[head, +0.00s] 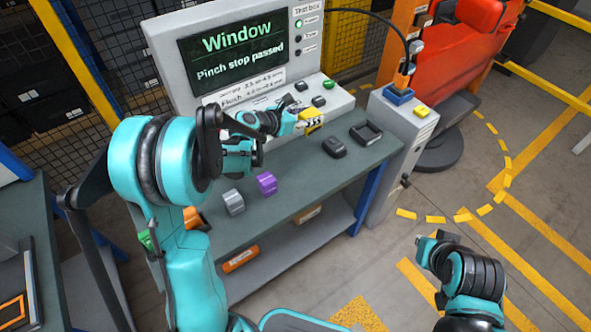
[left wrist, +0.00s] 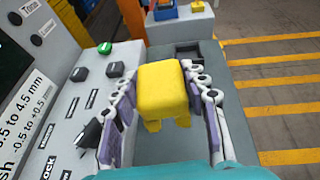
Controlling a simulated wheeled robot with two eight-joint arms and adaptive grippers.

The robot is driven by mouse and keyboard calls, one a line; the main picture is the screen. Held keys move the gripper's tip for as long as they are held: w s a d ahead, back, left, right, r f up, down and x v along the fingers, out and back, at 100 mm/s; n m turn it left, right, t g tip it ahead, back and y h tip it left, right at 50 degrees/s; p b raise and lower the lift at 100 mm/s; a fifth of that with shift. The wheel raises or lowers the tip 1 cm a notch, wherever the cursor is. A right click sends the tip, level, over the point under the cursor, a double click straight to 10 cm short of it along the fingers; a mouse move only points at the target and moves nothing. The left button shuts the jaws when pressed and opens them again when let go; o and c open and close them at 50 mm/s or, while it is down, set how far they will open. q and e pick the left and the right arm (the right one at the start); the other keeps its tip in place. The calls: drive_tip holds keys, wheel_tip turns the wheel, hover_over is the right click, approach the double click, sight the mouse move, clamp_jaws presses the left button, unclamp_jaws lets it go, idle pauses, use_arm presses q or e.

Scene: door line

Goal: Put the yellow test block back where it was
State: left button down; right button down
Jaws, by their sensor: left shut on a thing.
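The yellow test block (head: 314,118) is between the fingers of my left gripper (head: 306,120), above the back part of the bench (head: 300,186), in front of the test box. In the left wrist view the block (left wrist: 163,88) fills the space between the two grey-purple finger pads, with short legs at its lower end. My left gripper (left wrist: 160,115) is shut on it. A dark open-topped holder (head: 366,133) sits on the bench to the right, with a dark block (head: 334,147) beside it.
The test box (head: 165,50) has a screen reading "Window, Pinch stop passed" and stands close behind the gripper. Purple (head: 266,184), grey (head: 233,202) and orange (head: 194,218) blocks are toward the bench's left. A pedestal (head: 398,135) with a blue tool holder (head: 398,96) stands at the right.

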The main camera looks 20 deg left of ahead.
sight(308, 109)
use_arm(q)
drive_tip(key=w, duration=0.2)
drive_tip(key=w+m+h, duration=0.1)
drive_tip(key=shift+w+a+f, duration=0.2)
drive_tip(key=shift+w+a, duration=0.05)
drive_tip(key=shift+w, duration=0.1)
drive_tip(key=shift+w+d+f+g, duration=0.15)
drive_tip(key=shift+w+g, duration=0.15)
drive_tip(key=s+f+b, duration=0.5)
drive_tip(key=s+f, duration=0.6)
drive_tip(key=shift+s+d+b, duration=0.1)
drive_tip(key=shift+s+b, duration=0.05)
drive_tip(key=shift+b, duration=0.25)
drive_tip(key=shift+f+b, duration=0.4)
drive_tip(key=shift+b, duration=0.05)
drive_tip(key=shift+f, duration=0.1)
drive_tip(key=shift+s+d, duration=0.1)
